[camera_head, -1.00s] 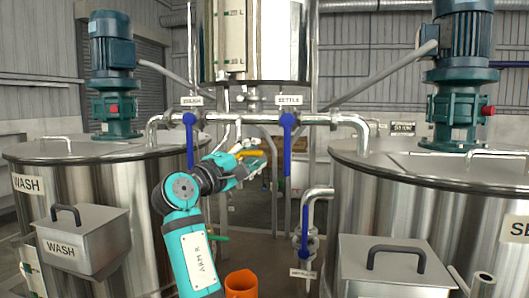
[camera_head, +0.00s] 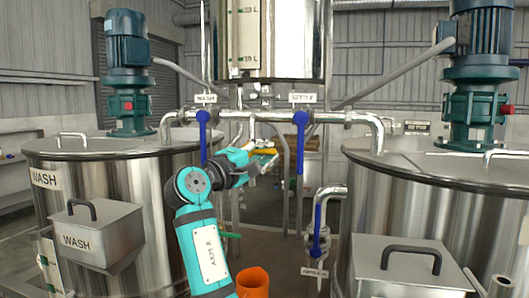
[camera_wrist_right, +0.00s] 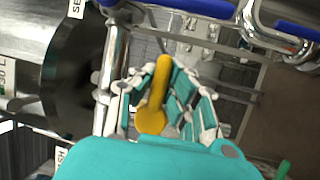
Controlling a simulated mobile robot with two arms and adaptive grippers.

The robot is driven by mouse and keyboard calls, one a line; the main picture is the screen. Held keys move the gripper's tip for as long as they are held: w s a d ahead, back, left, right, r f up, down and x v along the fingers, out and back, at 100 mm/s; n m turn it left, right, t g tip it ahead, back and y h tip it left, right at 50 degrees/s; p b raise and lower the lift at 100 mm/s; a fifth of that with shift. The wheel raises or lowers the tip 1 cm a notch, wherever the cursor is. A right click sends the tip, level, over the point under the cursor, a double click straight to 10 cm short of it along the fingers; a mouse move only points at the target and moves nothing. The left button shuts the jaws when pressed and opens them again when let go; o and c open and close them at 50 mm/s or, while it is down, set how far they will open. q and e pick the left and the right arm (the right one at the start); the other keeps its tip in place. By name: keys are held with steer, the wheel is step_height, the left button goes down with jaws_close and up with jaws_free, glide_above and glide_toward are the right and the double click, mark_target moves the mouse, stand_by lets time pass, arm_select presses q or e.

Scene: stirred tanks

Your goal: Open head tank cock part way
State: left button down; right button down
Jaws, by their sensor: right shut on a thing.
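The steel head tank (camera_head: 296,45) hangs at the top centre of the head view, with pipework below it. A yellow cock lever (camera_head: 264,151) shows under the pipe there, partly hidden by my right gripper (camera_head: 266,160). In the right wrist view the yellow lever (camera_wrist_right: 153,112) lies between the fingers of my right gripper (camera_wrist_right: 161,76), which is shut on it. The lever's round end is towards the palm. The cock's body is not clear in either view. My left gripper is not in view.
Blue levers hang beneath the WASH label (camera_head: 206,98) and SETTLE label (camera_head: 303,98). A third blue lever (camera_head: 318,232) is lower right. Lidded tanks stand left (camera_head: 75,180) and right (camera_head: 420,200). An orange container (camera_head: 253,282) is below the arm.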

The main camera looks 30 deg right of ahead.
steer(key=f+m+y, duration=0.1)
steer(key=m, duration=0.1)
steer(key=m+g, duration=0.1)
steer(key=m, duration=0.1)
steer(key=shift+w+a+f+y+b, duration=0.1)
steer(key=shift+f+y+b, duration=0.25)
steer(key=shift+f+y, duration=0.05)
steer(key=c, duration=1.3)
jaws_free()
steer(key=v, duration=1.2)
steer(key=shift+r, duration=0.1)
